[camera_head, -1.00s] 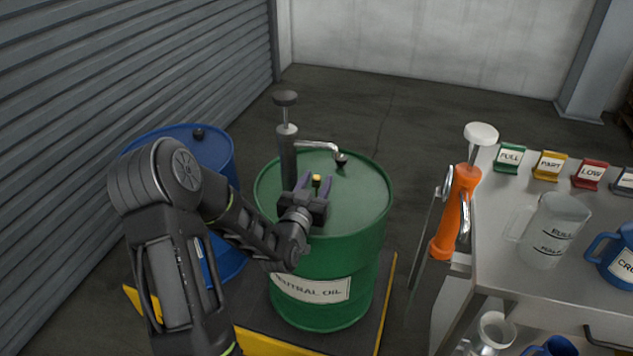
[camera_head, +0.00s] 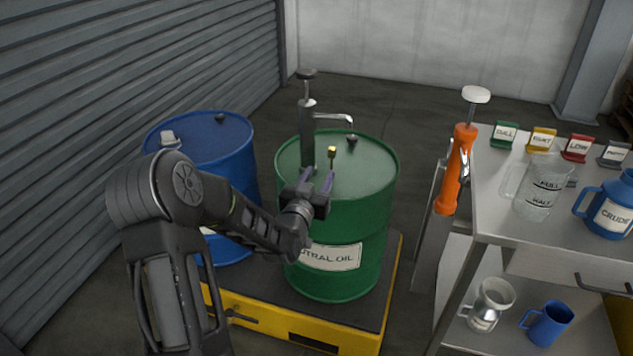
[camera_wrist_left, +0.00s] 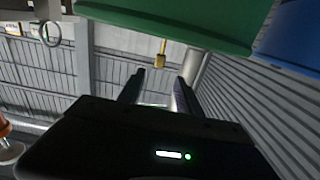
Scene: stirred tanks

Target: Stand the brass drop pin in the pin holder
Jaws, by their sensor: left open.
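The brass drop pin (camera_head: 332,151) stands upright at the top of the green drum (camera_head: 368,170), with its thicker head up. A separate pin holder cannot be made out, so I cannot tell whether the pin sits in one. My left gripper (camera_head: 319,176) is open and empty, on the near side of the pin and apart from it. In the left wrist view the picture is upside down; the pin (camera_wrist_left: 161,52) shows beyond the two open fingers (camera_wrist_left: 157,88), with the green drum (camera_wrist_left: 180,22) above it. My right gripper is out of view.
A grey hand pump (camera_head: 307,120) with a curved spout rises from the drum top, close to the pin. A blue drum (camera_head: 215,150) stands left. At right a steel bench (camera_head: 490,205) holds jugs and coloured label stands; an orange pump (camera_head: 457,175) is at its edge.

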